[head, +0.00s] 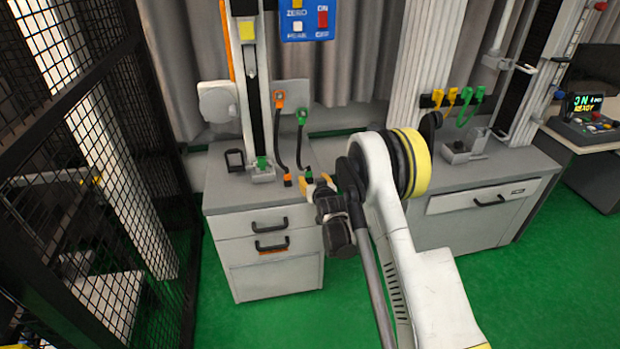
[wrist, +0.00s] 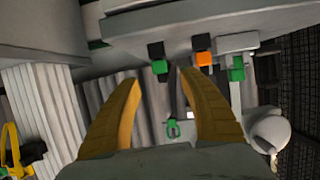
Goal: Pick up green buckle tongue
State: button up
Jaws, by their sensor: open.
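The green buckle tongue appears to be the small green block with a black end at the cabinet top's front edge, by the lower end of a black strap. It shows in the head view (head: 308,173) just beyond my gripper (head: 316,183). In the wrist view the green block (wrist: 159,67) lies ahead of the gap between the yellow fingers of my gripper (wrist: 160,80), near the left one. My gripper is open with nothing between its fingers. I cannot tell exactly how far the block is from the fingertips.
An orange block (head: 288,180) sits left of the green one. Another green piece (head: 262,162) is on the grey clamp at the column's foot. A black frame (head: 235,160) stands on the cabinet top (head: 225,190). A black mesh fence (head: 70,150) is at left.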

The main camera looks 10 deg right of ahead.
aim_at(309, 173)
jog(key=b+x, duration=0.3)
jog(key=x, duration=0.3)
jog(key=shift+w+f, duration=0.1)
jog(key=shift+w, duration=0.6)
jog(key=shift+c, duration=0.2)
jog(key=c, duration=0.9)
